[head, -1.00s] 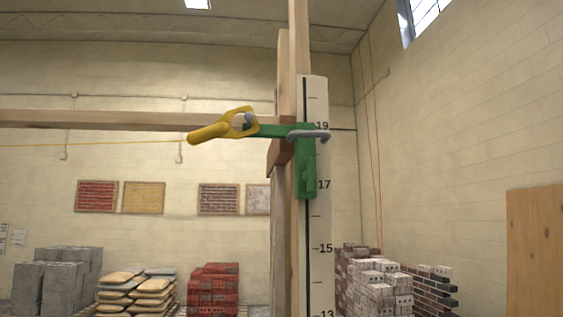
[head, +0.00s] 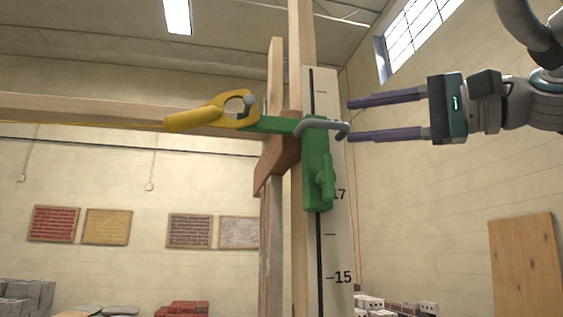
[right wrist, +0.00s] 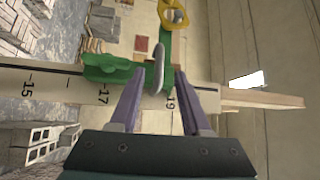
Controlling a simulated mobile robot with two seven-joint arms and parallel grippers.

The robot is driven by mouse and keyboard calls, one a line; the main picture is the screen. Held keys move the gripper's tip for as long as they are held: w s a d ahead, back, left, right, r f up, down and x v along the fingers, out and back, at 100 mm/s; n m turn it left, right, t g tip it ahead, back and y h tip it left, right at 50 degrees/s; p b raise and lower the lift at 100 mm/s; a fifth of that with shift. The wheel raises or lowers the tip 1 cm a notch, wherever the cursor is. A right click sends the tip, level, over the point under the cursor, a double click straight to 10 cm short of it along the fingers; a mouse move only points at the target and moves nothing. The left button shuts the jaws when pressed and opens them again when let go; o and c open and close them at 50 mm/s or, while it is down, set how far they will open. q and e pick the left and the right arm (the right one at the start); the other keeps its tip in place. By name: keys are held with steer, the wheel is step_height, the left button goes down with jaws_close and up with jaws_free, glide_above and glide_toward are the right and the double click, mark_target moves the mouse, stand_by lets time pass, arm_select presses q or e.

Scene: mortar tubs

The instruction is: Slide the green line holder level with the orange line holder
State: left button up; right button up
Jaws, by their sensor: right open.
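The green line holder (head: 317,172) sits on the upright marked staff (head: 325,255), its lower end just below the 17 mark in the head view. A grey bent handle (head: 322,126) crosses its upper part. A yellow clip (head: 213,113) hangs on its arm, with the line running left. My right gripper (head: 350,120) is open at the right of the staff, its fingertips close to the handle. In the right wrist view the handle (right wrist: 159,68) shows between the fingers (right wrist: 159,78) and the green holder (right wrist: 112,68) to their left. I see no orange line holder. My left gripper is out of view.
A wooden post (head: 300,40) stands beside the staff, with a brown block (head: 275,165) behind. A horizontal beam (head: 90,107) runs left. Brick stacks and bags lie low at the back. Free air lies right of the staff, before a plywood board (head: 525,265).

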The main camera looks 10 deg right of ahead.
mark_target(332, 123)
steer(key=p+x, duration=0.4)
steer(key=x, duration=0.2)
steer(key=shift+s+r, duration=0.1)
steer(key=shift+r, duration=0.05)
steer(key=shift+a, duration=0.1)
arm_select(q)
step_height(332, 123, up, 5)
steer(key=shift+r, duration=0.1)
arm_select(e)
steer(key=shift+c, duration=0.3)
jaws_close()
stand_by(0.4)
